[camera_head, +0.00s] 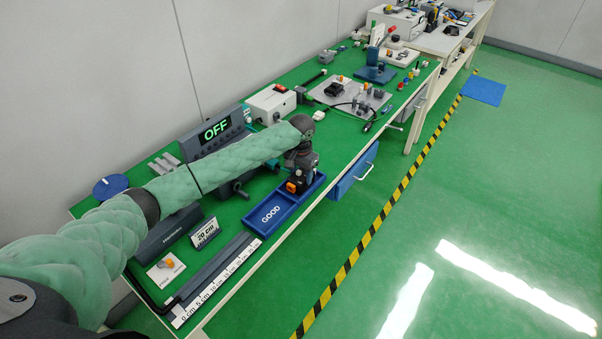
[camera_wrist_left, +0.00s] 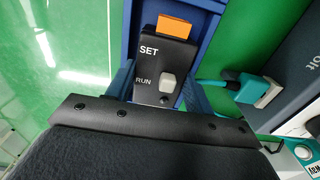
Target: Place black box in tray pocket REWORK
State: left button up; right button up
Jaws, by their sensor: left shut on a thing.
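The black box (camera_wrist_left: 165,65) is marked SET and RUN, with a white switch and an orange part at one end. In the head view the black box (camera_head: 296,184) shows small below my left gripper (camera_head: 300,175). In the left wrist view my left gripper (camera_wrist_left: 160,88) is shut on the box, one finger on each side. The blue tray (camera_head: 289,209) has a near pocket marked GOOD. The box is at the tray's far pocket, whose label is hidden. I cannot tell whether the box touches the pocket floor. My right gripper is not in view.
A display unit reading OFF (camera_head: 214,132) stands behind my left arm. A ruler strip (camera_head: 217,280) lies in front of the tray. A grey plate with parts (camera_head: 350,96) lies farther along the green bench. A blue drawer (camera_head: 352,172) sticks out below the bench edge.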

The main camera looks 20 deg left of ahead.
pick_arm(q)
jog(key=o, duration=1)
jog(key=shift+f, duration=0.1)
jog(key=shift+o, duration=0.2)
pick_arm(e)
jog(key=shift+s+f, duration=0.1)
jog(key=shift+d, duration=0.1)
pick_arm(q)
jog(key=shift+r, duration=0.25)
notch_tip(320, 180, up, 10)
jog(key=b, duration=0.4)
jog(key=shift+r, duration=0.9)
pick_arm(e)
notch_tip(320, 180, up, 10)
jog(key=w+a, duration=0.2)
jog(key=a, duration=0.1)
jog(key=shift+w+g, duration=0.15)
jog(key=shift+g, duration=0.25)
